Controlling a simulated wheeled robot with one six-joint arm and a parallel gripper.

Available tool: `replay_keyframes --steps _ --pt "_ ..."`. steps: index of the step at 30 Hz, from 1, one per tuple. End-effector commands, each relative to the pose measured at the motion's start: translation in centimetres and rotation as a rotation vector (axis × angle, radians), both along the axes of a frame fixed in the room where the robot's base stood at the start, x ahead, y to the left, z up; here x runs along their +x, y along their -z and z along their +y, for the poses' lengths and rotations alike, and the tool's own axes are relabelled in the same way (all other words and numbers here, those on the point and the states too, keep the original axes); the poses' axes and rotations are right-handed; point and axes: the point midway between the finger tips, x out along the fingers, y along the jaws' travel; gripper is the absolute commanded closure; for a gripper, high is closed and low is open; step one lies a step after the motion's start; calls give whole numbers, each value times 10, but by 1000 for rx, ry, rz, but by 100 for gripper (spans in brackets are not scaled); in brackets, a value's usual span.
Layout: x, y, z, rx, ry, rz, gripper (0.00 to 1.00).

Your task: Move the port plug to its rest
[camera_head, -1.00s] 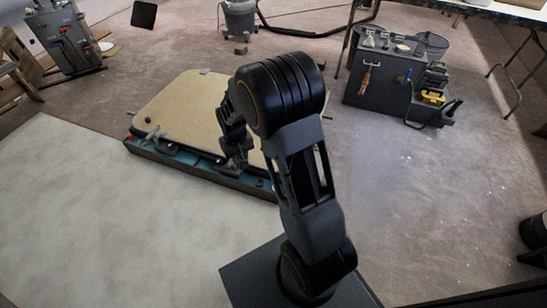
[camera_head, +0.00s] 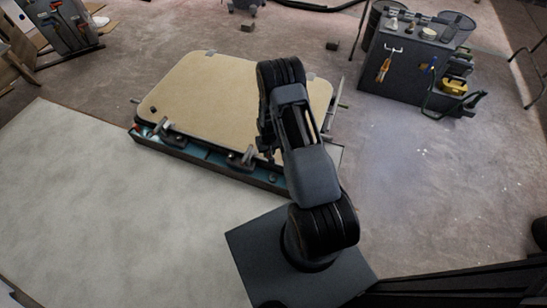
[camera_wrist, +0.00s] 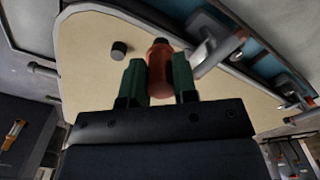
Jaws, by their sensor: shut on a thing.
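My gripper (camera_wrist: 155,68) has green fingers, shut on a red-orange round plug (camera_wrist: 160,72) with a dark end. I take this to be the port plug. It is held in front of a tan board (camera_wrist: 95,70), and I cannot tell the gap. A short black knob (camera_wrist: 119,49) stands on the board; it also shows near the board's left corner in the head view (camera_head: 153,111). In the head view my arm hides the plug and most of the gripper. I cannot pick out the plug's rest with certainty.
The tan board (camera_head: 200,85) lies over a blue-sided tray (camera_head: 215,164) with grey clamps (camera_head: 240,157) along its front edge. A dark tool cabinet (camera_head: 410,68) stands at back right. A pale mat (camera_head: 80,200) lies at left. Floor right of the tray is clear.

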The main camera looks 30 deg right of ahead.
Motion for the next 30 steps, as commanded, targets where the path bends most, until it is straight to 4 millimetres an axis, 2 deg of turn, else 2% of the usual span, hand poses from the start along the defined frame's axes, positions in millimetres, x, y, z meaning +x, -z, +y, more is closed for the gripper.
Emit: replay_keyframes --steps 3,6,20,30 --pt "-11 28 -8 1 20 4 96" --pt "-17 43 -13 0 29 2 96" --pt "-21 73 -15 0 34 0 96" --pt "-21 111 -15 0 34 0 96"
